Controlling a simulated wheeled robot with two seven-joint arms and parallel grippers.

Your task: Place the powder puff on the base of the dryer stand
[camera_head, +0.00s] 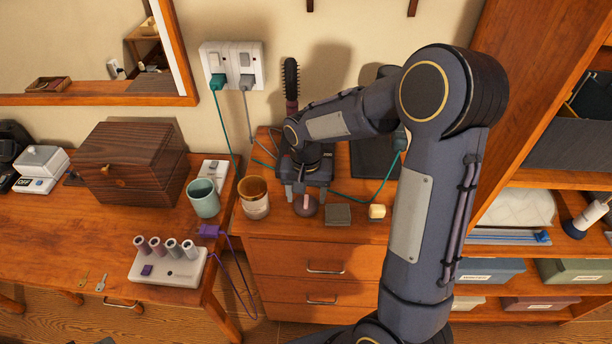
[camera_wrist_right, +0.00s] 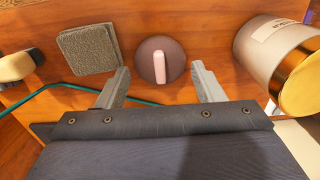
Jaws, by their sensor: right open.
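The powder puff (camera_head: 311,211) is a small round mauve-brown disc with a pink grip on top, near the front edge of the drawer cabinet. It also shows in the right wrist view (camera_wrist_right: 147,72). My right gripper (camera_head: 306,197) is open and empty, pointing at the puff. In the right wrist view its fingertips (camera_wrist_right: 161,80) are spread on either side of the puff, which does not look gripped. A dark flat panel (camera_head: 371,162) behind my right arm may be the dryer stand's base; my arm hides much of it. My left gripper is out of view.
A grey square block (camera_head: 338,215) and a cream block (camera_head: 377,212) sit right of the puff. A cup with a gold interior (camera_head: 255,204) stands to its left. A green cable (camera_head: 350,200) crosses the top. A hairbrush (camera_head: 291,82) stands behind.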

